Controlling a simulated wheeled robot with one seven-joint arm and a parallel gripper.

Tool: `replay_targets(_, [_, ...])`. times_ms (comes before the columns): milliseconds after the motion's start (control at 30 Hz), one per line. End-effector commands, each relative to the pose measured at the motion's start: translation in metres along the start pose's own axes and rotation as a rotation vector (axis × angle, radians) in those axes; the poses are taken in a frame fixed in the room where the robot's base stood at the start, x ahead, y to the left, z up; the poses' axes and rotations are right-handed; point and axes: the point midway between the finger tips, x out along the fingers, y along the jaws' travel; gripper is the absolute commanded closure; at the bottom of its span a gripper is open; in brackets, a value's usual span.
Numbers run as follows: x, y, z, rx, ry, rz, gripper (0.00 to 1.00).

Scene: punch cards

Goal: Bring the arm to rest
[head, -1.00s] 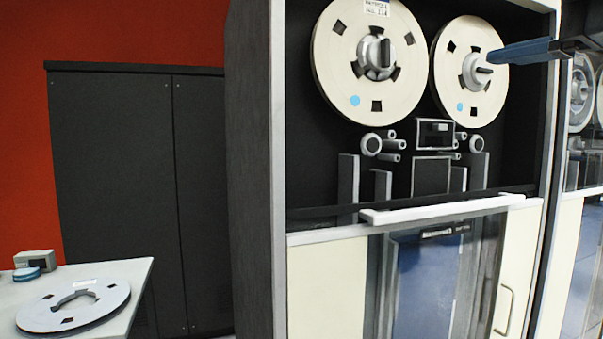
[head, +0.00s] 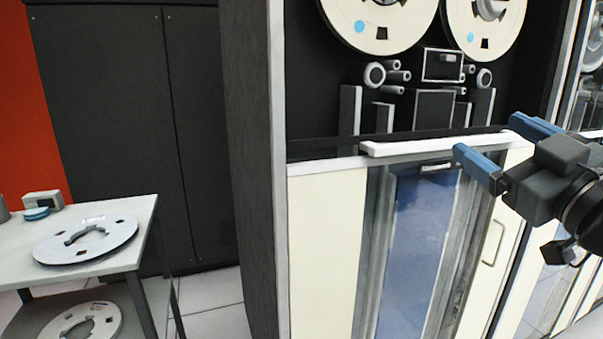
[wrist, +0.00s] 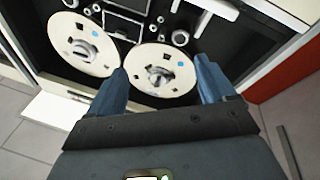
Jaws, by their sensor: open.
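My gripper (head: 492,142) is at the right of the head view, in front of the tape drive cabinet (head: 330,230). Its two blue fingers are spread apart with nothing between them. The fingertips appear near the white bar (head: 430,146) below the reels; whether they touch it cannot be told. In the wrist view my gripper (wrist: 160,70) shows open, with a mounted tape reel (wrist: 158,88) behind the gap between its fingers.
The drive carries two cream reels, left (head: 378,32) and right (head: 484,32). At the left stands a table (head: 158,215) with a grey reel (head: 88,240) on top and another (head: 80,322) on its lower shelf. Dark cabinets (head: 110,110) stand behind. Tiled floor shows between.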

Motion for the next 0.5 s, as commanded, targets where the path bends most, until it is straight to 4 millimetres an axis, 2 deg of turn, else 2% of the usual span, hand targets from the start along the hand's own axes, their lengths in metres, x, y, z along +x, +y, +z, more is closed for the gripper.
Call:
replay_targets(33, [-0.009,-0.013,0.017,0.051,-0.021,0.012,0.17])
replay_targets(200, [-0.044,-0.048,0.061,0.192,-0.080,0.067,0.17])
replay_targets(367, [-0.085,-0.082,0.097,0.299,-0.145,0.113,0.17])
replay_targets(500, [-0.128,-0.111,0.122,0.372,-0.204,0.148,0.17])
